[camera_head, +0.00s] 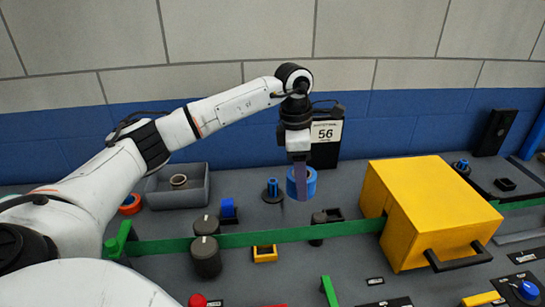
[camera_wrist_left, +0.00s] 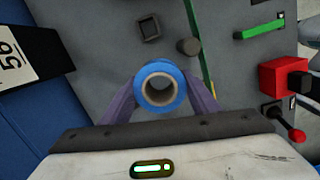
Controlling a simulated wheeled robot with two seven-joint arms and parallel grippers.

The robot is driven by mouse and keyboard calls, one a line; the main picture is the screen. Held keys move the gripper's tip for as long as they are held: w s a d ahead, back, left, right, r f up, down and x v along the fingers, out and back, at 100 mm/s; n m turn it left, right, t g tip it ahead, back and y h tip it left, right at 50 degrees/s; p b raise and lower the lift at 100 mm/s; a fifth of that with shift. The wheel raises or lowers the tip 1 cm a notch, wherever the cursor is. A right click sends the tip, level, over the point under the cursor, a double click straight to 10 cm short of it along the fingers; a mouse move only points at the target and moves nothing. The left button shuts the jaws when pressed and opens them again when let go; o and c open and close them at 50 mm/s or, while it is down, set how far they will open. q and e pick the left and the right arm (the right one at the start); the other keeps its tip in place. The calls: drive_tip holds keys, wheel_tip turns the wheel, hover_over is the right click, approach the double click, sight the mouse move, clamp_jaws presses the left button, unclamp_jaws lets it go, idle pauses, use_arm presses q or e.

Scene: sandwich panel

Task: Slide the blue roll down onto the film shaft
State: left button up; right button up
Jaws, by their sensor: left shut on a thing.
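The blue roll (camera_head: 309,183) is a blue ring with a pale cardboard core. In the left wrist view the roll (camera_wrist_left: 160,68) is seen end-on between the purple fingers. My left gripper (camera_head: 300,178) points down and is shut on the roll, which appears held above the grey panel. Through the core I see only a dull grey area. I cannot clearly identify the film shaft; a dark-based post with a blue top (camera_head: 272,189) stands just left of the roll. Whether a shaft lies under the roll is hidden. My right gripper is not in view.
A yellow box (camera_head: 425,208) with a black handle stands to the right. A green strip (camera_head: 170,246) crosses the panel in front of the roll. A grey bin (camera_head: 178,187), dark knobs (camera_head: 206,257) and a short dark cylinder (camera_head: 317,222) stand nearby. A "56" sign (camera_head: 326,132) is behind.

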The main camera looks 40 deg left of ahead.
sight(273, 180)
use_arm(q)
drive_tip(key=w+a+n, duration=0.1)
drive_tip(key=a+n, duration=0.3)
drive_tip(key=w+a+n+y, duration=0.1)
drive_tip(key=a+n, duration=0.3)
drive_tip(key=n, duration=0.1)
drive_tip(key=a+f+n, duration=0.1)
drive_tip(key=a+n, duration=0.3)
drive_tip(key=shift+w+n+t, duration=0.3)
drive_tip(key=shift+w, duration=0.1)
drive_tip(key=shift+f, duration=0.65)
drive_tip(key=shift+f+b, duration=0.85)
drive_tip(key=shift+b, duration=0.2)
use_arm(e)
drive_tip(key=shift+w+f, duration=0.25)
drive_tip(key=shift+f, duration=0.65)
use_arm(q)
drive_tip(key=shift+p, duration=0.4)
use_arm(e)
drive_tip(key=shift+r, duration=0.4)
use_arm(q)
drive_tip(key=shift+f, duration=0.25)
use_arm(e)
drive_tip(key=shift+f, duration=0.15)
use_arm(q)
drive_tip(key=shift+f+b, duration=0.4)
drive_tip(key=shift+f, duration=0.3)
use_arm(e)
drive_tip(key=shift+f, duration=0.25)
